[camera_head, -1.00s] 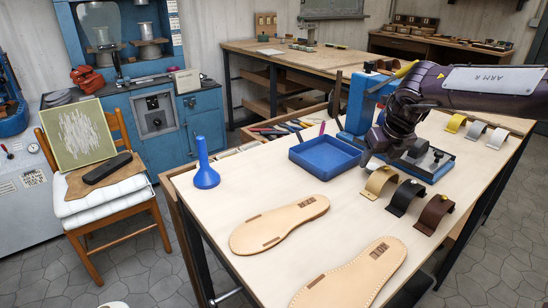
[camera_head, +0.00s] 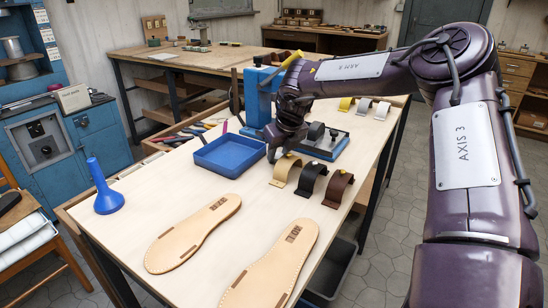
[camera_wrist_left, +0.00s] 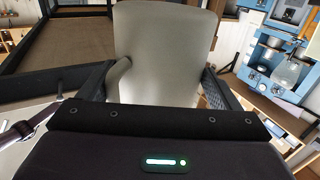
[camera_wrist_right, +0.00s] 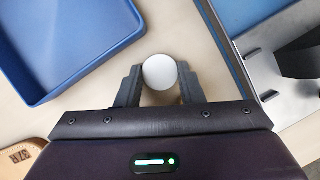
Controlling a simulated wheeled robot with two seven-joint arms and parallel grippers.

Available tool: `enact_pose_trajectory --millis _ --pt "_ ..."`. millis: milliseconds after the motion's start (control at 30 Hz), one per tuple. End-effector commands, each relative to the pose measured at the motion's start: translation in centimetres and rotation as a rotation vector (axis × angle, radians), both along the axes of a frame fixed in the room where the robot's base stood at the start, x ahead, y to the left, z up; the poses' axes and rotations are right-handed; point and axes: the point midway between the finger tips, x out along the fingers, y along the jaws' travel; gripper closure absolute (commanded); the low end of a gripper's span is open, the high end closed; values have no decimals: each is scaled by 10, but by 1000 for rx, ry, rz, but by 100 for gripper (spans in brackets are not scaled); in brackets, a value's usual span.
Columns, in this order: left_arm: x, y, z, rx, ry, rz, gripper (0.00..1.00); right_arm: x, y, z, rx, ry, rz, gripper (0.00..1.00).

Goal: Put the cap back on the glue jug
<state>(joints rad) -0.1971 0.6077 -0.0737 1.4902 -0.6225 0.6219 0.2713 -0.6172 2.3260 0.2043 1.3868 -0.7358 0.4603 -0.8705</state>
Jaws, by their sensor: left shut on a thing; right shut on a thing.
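The glue jug (camera_wrist_left: 163,45) is a pale grey-beige body with a handle at its left side. It shows only in the left wrist view. My left gripper (camera_wrist_left: 155,88) is shut on it, one finger at each side. Its mouth cannot be made out. A round white cap (camera_wrist_right: 160,72) sits between the fingertips of my right gripper (camera_wrist_right: 160,86), which is shut on it. In the head view my right gripper (camera_head: 272,156) is low over the workbench, between the blue tray and the strap pieces. The cap is not discernible there. My left gripper is outside the head view.
The blue tray (camera_head: 200,163) and a blue funnel (camera_head: 108,200) are on the workbench (camera_head: 140,220). Curved strap pieces (camera_head: 310,181) stand close to my right gripper, with a blue press (camera_head: 262,95) behind. Two leather soles (camera_head: 195,232) lie in front.

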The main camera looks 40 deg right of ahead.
Motion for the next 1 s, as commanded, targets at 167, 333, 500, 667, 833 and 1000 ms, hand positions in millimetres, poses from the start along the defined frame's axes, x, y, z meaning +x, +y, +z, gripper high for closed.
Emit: enact_pose_trajectory --millis 167,333,500,667,833,1000 --pt "0 0 1 -1 -2 0 47 0 0 0 0 0 0 87" --pt "0 0 1 -1 -2 0 47 0 0 2 0 -1 0 87" --pt "0 0 0 -1 -2 0 47 0 0 10 0 -1 0 87" --pt "0 0 -1 -1 -2 0 47 0 0 23 -2 -2 1 87" --pt "0 0 -2 -1 -2 0 47 1 0 41 -2 -3 1 87" --pt "0 0 -2 -1 -2 0 47 0 0 59 -2 -2 1 87"
